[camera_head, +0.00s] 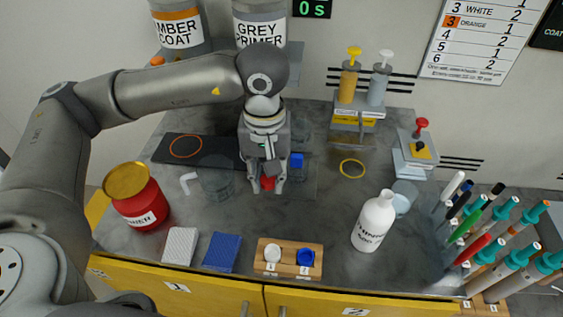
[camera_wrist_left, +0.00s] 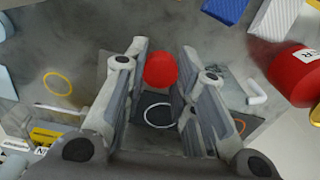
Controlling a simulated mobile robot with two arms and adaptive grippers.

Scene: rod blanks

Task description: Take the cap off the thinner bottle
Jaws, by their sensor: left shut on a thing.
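The thinner bottle (camera_head: 374,224) is white and stands upright at the right front of the bench. Its narrow top is white, and I see no separate coloured cap on it. My left gripper (camera_head: 267,186) is well to the left of the bottle, pointing down over the middle of the bench. It is shut on a small red cap-like piece (camera_head: 268,183). In the left wrist view the red piece (camera_wrist_left: 160,70) shows rounded between the fingertips (camera_wrist_left: 161,76), above a dark mat with a white ring. My right gripper is not in view.
A red tin (camera_head: 140,205) with a gold lid stands at the left. A clear beaker (camera_head: 217,183) is close left of the gripper. A wooden holder (camera_head: 289,271) with white and blue pieces is in front. Pens and brushes crowd the right edge. Pump bottles (camera_head: 348,84) stand behind.

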